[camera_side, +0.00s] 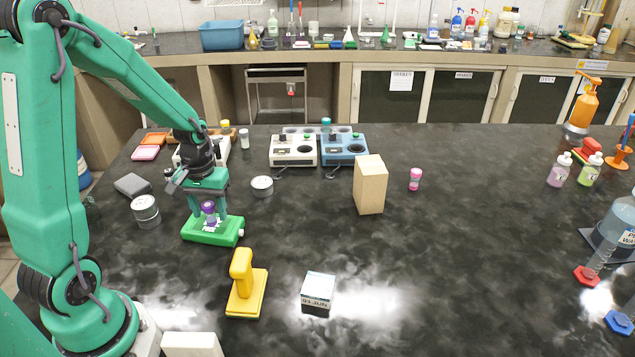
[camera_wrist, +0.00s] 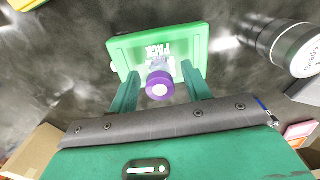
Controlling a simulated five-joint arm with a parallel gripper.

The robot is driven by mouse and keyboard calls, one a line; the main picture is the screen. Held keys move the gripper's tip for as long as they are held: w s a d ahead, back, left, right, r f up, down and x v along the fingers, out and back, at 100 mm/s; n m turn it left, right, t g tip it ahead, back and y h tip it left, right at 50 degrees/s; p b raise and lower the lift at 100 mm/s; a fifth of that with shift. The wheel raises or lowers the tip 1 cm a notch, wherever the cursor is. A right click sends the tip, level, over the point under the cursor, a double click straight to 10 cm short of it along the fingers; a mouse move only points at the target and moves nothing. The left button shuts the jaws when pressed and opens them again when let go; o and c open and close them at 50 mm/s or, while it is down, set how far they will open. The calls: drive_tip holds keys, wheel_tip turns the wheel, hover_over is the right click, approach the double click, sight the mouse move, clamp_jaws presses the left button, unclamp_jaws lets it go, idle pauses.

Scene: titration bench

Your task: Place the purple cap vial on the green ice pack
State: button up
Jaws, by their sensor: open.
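The purple cap vial (camera_side: 209,210) stands upright on the green ice pack (camera_side: 228,233), between the fingers of my gripper (camera_side: 208,212). In the wrist view the vial's purple cap (camera_wrist: 159,86) shows over the middle of the ice pack (camera_wrist: 196,42), whose white lettering is partly hidden by the vial. My gripper (camera_wrist: 160,88) is open, with one green finger on each side of the vial and a visible gap to each. The vial's base is hard to see in both views.
A metal canister (camera_side: 146,213) stands left of the ice pack, and a smaller round tin (camera_side: 262,187) behind it. A yellow stamp-like tool (camera_side: 246,287) is in front. A wooden block (camera_side: 369,184) and a pink vial (camera_side: 415,179) stand to the right. The bench's middle right is clear.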

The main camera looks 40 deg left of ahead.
sight(208, 205)
wheel_tip(208, 205, up, 11)
drive_tip(key=shift+r, duration=0.15)
idle(0.4)
idle(0.5)
drive_tip(key=s+d+r+m+t, duration=0.2)
drive_tip(key=s+d+r+m, duration=0.1)
drive_tip(key=d, duration=0.3)
drive_tip(key=s+d+r+m+t, duration=0.3)
drive_tip(key=s+d+r+m, duration=0.1)
drive_tip(key=d, duration=0.3)
drive_tip(key=shift+s+r+t, duration=0.3)
drive_tip(key=shift+s+r, duration=0.5)
